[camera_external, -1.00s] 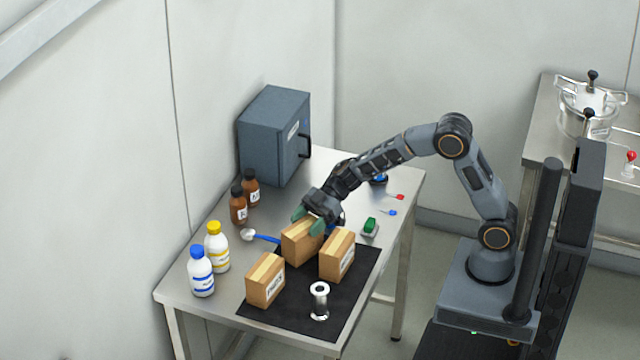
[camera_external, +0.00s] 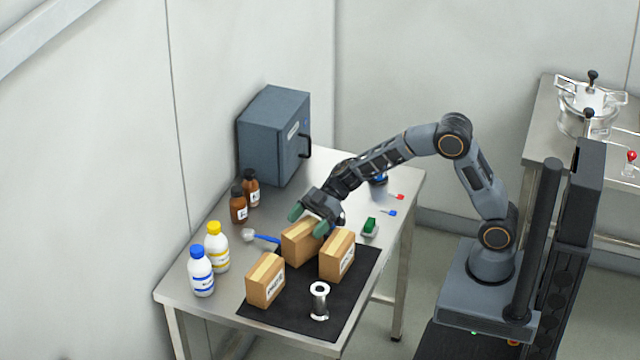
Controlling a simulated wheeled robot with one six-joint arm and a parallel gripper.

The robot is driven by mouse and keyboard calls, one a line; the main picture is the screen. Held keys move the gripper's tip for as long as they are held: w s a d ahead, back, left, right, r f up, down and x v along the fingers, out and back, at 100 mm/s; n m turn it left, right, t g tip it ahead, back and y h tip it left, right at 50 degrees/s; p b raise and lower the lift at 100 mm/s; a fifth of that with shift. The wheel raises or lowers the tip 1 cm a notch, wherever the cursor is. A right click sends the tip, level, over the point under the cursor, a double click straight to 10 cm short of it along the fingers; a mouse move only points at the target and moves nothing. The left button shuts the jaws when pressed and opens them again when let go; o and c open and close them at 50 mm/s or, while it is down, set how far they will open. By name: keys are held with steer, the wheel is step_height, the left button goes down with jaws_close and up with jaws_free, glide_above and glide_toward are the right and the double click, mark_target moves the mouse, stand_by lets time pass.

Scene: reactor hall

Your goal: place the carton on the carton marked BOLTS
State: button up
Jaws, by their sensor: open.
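Three brown cartons with pale tape stand on a black mat (camera_external: 292,318) on the steel table. One is the rear carton (camera_external: 297,246), with no label showing to this camera. The right carton (camera_external: 336,257) and the front left carton (camera_external: 265,282) each carry a white label too small to read, so I cannot tell which is marked BOLTS. My gripper (camera_external: 308,219) is open at the rear carton's top, its green-tipped fingers apart on either side of the upper part. I cannot tell if they touch it.
A metal spool (camera_external: 319,301) stands on the mat's front. White bottles (camera_external: 201,272) and brown bottles (camera_external: 239,205) line the left edge. A blue scoop (camera_external: 262,238) lies behind the cartons. A green-topped switch (camera_external: 369,227) is to the right. A grey cabinet (camera_external: 272,137) stands at the back.

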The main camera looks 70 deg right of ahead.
steer(key=s+d+r+m+t+h+p, duration=0.1)
steer(key=d+r+m+t+h, duration=0.3)
steer(key=d, duration=0.4)
steer(key=d+r+m+t+h+p, duration=0.15)
steer(key=d+r+t+h, duration=0.25)
steer(key=d+r, duration=0.4)
steer(key=s+d+f+m+g+h, duration=0.2)
steer(key=s+d+f+m+h, duration=0.1)
steer(key=s, duration=0.3)
steer(key=s+d+f+m+g+h+b, duration=0.1)
steer(key=s+d+f+m+g+h, duration=0.1)
steer(key=s, duration=0.5)
steer(key=shift+s+d+f+m+g+h, duration=0.35)
steer(key=shift+d+m+g+h, duration=0.35)
steer(key=shift+m, duration=0.55)
steer(key=shift+o, duration=0.4)
steer(key=s+a+f+g+y, duration=0.1)
steer(key=s+a+f+g, duration=0.1)
steer(key=s, duration=0.3)
steer(key=s+a+f+g+y, duration=0.1)
steer(key=s+a+g, duration=0.1)
steer(key=s, duration=0.4)
steer(key=shift+f+m+g, duration=0.3)
steer(key=shift+f, duration=0.1)
